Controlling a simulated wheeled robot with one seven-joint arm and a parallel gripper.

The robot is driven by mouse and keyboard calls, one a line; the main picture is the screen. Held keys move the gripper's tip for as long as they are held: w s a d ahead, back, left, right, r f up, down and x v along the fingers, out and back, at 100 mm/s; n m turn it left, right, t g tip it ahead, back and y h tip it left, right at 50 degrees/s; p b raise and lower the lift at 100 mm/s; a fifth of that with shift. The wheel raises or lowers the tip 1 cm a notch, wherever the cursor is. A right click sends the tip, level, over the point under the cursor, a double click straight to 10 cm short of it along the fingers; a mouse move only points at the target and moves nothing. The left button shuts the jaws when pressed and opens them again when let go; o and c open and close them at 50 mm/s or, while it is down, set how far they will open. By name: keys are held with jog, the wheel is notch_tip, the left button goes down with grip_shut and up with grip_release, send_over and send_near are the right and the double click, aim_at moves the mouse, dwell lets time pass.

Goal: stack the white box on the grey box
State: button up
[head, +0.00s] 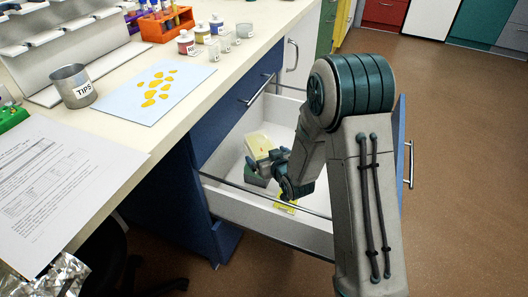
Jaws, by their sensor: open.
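The white box (258,144), cream-coloured in this light, is in the open drawer and looks tilted. The grey box (254,177) shows just below it in the picture, partly hidden by my gripper. The white box seems to be on or against the grey box, but I cannot tell whether it rests flat on it. My gripper (264,164) is inside the drawer, open, right beside both boxes. Its fingers cover part of them, and I cannot tell whether they touch either box.
The white drawer (226,200) stands pulled out below the bench, its rails and front near my arm. A yellow item (285,206) lies in it. The bench top holds a blue sheet (190,83) with yellow pieces, a TIPS cup (72,87), papers and bottles.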

jog(key=s+d+r+m+g+h, duration=0.3)
jog(key=s+d+r+g+h, duration=0.2)
jog(key=s+d+r, duration=0.5)
jog(key=s+d+r+g, duration=0.1)
jog(key=s+d+g, duration=0.1)
jog(key=s, duration=0.4)
jog(key=s+d+r+m+g, duration=0.1)
jog(key=s+d+r+g, duration=0.1)
jog(key=s, duration=0.5)
jog(key=s+d+r+m+g+h, duration=0.1)
jog(key=s+d+g, duration=0.1)
jog(key=s, duration=0.4)
jog(key=shift+s+d+r, duration=0.2)
jog(key=shift+d+r, duration=0.15)
jog(key=shift+d, duration=0.45)
